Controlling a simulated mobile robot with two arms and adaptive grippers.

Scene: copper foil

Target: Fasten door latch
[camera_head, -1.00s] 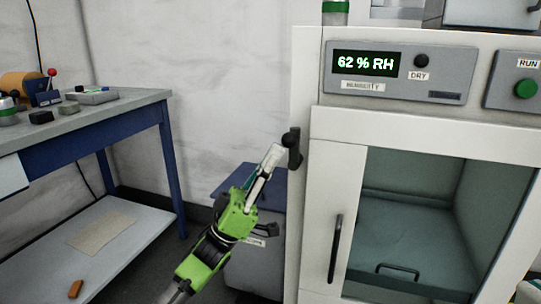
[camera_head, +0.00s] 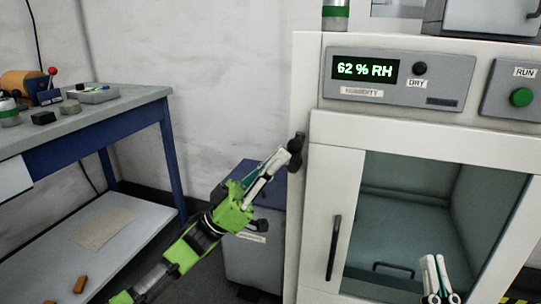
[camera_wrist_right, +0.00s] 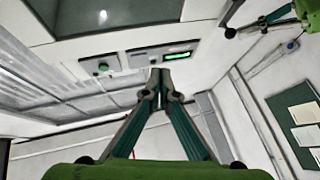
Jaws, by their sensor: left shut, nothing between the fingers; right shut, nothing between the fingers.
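The white cabinet door (camera_head: 325,190) has a large window and a dark vertical handle (camera_head: 334,248); it looks closed. A black latch (camera_head: 295,152) sits at the door's upper left edge. My left gripper (camera_head: 284,157) is shut, with its fingertips at the latch; I cannot tell whether they touch it. The fingertips hide part of the latch. My right gripper (camera_head: 436,262) is shut and empty in front of the window's lower part. In the right wrist view its fingertips (camera_wrist_right: 160,76) meet, and the cabinet appears upside down.
Above the door are a humidity display (camera_head: 365,67) and a green RUN button (camera_head: 521,97). A grey-blue cabinet (camera_head: 252,255) stands behind my left arm. A workbench (camera_head: 90,120) with small items is at the left.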

